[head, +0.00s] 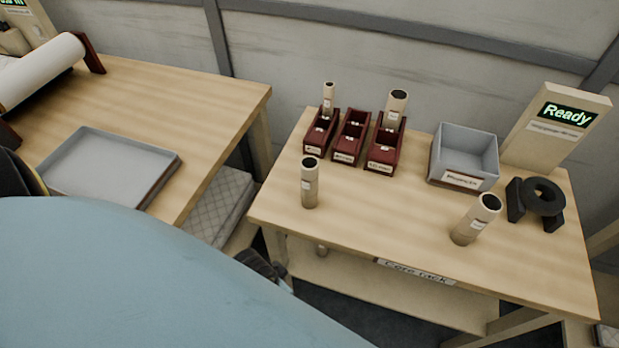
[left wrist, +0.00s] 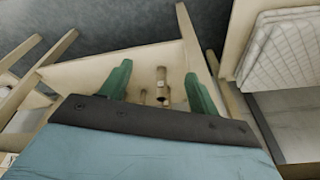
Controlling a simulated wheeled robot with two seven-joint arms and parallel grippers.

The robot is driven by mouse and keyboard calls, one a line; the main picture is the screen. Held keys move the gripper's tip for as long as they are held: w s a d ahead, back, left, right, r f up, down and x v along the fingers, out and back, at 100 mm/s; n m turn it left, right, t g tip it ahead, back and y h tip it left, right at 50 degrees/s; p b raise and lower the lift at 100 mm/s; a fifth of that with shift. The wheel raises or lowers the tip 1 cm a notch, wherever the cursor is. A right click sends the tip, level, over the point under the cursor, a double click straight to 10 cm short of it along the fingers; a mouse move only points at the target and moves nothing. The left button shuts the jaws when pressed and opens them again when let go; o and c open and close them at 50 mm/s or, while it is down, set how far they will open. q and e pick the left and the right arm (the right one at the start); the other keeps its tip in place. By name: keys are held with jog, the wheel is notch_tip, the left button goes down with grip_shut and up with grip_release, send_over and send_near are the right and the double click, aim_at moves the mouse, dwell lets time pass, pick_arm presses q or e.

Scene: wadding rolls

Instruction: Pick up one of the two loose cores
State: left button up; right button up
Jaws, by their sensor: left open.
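Each is a hollow tube with a white label. My left gripper (left wrist: 159,73) shows in the left wrist view with green fingers spread apart and nothing held. A tan tube (left wrist: 162,86) shows beyond and between the fingers, apart from them; I cannot tell which one it is. In the head view my blue arm fills the lower left and the fingers cannot be made out. My right gripper is not in view.
Behind the loose cores stand dark red holders (head: 350,138), two with cores in them. A grey bin (head: 465,155), a black stand (head: 541,203) and a "Ready" sign (head: 566,115) stand to the right. The left table (head: 200,105) carries a grey tray (head: 110,170). The front-middle tabletop is clear.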

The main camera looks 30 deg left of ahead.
pick_arm(q)
jog(key=w+d+r+t+h+p, duration=0.1)
jog(key=w+d+r, duration=0.2)
jog(key=w+r, duration=0.3)
jog(key=w+d+r+h+p, duration=0.1)
jog(key=w+d+r+h, duration=0.2)
jog(key=r, duration=0.6)
notch_tip(320, 180, up, 18)
jog(key=n+g+y, duration=0.1)
jog(key=g+y, duration=0.3)
send_over(310, 161)
jog(key=shift+s+d+p, duration=0.1)
jog(key=shift+d+p, duration=0.2)
jog(key=shift+d, duration=0.15)
jog(key=shift+a+r+n, duration=0.25)
jog(key=shift+a+n, duration=0.05)
jog(key=shift+n, duration=0.1)
jog(key=shift+a+f, duration=0.15)
jog(key=shift+f, duration=0.1)
notch_tip(310, 161, down, 7)
jog(key=shift+f+b, duration=0.2)
jog(key=shift+b, duration=0.4)
notch_tip(310, 161, down, 5)
jog(key=shift+s+f+b, duration=0.1)
jog(key=shift+b, duration=0.3)
jog(key=c, duration=1.1)
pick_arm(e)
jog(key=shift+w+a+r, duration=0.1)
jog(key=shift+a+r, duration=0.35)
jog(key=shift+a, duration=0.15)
